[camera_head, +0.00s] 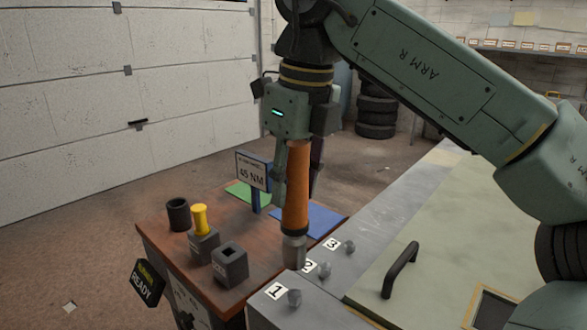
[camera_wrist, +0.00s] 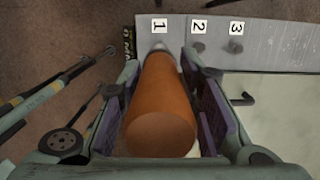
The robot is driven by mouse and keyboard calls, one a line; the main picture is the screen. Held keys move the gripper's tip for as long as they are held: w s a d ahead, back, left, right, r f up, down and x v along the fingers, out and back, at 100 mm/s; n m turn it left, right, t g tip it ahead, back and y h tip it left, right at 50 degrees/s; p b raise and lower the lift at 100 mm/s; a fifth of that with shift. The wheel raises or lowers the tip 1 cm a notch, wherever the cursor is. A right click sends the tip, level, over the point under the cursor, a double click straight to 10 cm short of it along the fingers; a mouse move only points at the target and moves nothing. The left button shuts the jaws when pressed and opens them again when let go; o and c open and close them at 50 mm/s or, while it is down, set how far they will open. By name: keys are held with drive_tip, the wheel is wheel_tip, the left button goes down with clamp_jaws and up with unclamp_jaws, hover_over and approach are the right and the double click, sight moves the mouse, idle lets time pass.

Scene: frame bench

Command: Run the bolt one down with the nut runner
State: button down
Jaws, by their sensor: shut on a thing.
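My gripper (camera_head: 299,165) is shut on the orange nut runner (camera_head: 296,195) and holds it upright, its grey socket end pointing down. The nut runner also shows end-on in the wrist view (camera_wrist: 162,115). Bolt one (camera_head: 294,297) stands on the grey rail (camera_head: 262,310) beside the label 1. In the head view the socket end appears above and behind bolt one, apart from it. In the wrist view the tip lies just below the label 1 (camera_wrist: 159,26) and bolt one is hidden. Bolt two (camera_head: 324,270) and bolt three (camera_head: 349,246) stand farther along the rail.
A brown bench (camera_head: 165,240) holds a black cup (camera_head: 178,214), a yellow piece (camera_head: 200,218) in a grey block, a grey block with a square hole (camera_head: 230,265) and a 45 NM sign (camera_head: 252,171). A black handle (camera_head: 400,270) rises from the pale panel at right.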

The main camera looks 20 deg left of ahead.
sight(292, 232)
drive_tip(key=shift+s+f, duration=0.1)
drive_tip(key=shift+f, duration=0.05)
drive_tip(key=shift+f+b, duration=2)
drive_tip(key=shift+f, duration=1.15)
drive_tip(key=shift+p, duration=0.35)
drive_tip(key=shift+f+b, duration=0.55)
drive_tip(key=shift+f, duration=0.4)
drive_tip(key=shift+f+p, duration=0.15)
drive_tip(key=shift+p, duration=0.3)
idle(1.3)
